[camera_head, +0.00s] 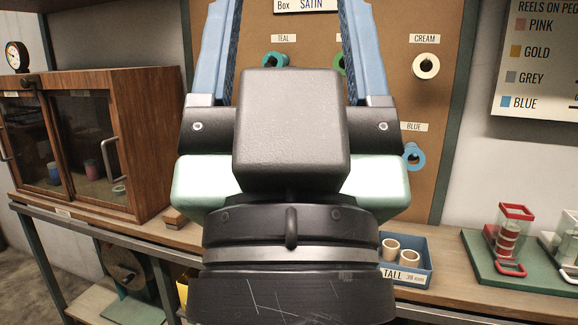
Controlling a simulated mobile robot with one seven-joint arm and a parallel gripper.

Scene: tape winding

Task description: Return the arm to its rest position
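My gripper (285,30) fills the middle of the head view, seen close up with its black and pale green body below and its two blue fingers pointing up. The fingers are wide apart, with nothing visible between them, and their tips run to or past the top edge. The gripper hides the middle of the bench and part of the brown pegboard (400,100). No mark of a rest position shows.
A wooden cabinet (155,130) with glass doors and a clock (17,56) on top stands left. The pegboard holds a cream reel (436,66) and a blue reel (414,158). A blue tray (425,272) labelled TALL and a green base (480,262) are on the bench at right.

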